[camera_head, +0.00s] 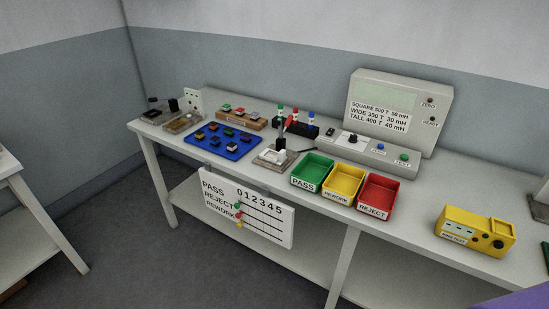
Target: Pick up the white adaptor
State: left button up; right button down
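I cannot tell for certain which thing is the white adaptor. A small whitish block (273,157) sits on a small fixture at the front edge of the workbench (410,217), left of the green tray. A white upright plate with dark dots (194,99) stands at the bench's back left. Several small pieces, some with pale sides, lie on a blue mat (250,151); they are too small to make out. Neither of my grippers is in view.
Green (311,168), yellow (343,179) and red (379,192) trays stand mid-bench. Behind them is a grey tester (390,85). A yellow box (475,232) stands at right. A tally board (250,208) hangs in front. Bench between red tray and yellow box is clear.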

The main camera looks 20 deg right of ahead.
aim_at(276, 158)
jog(key=i+j, duration=0.1)
jog(key=i, duration=0.3)
jog(key=i+j, duration=0.15)
jog(key=i, duration=0.25)
jog(key=i+j+z, duration=0.1)
jog(key=i, duration=0.35)
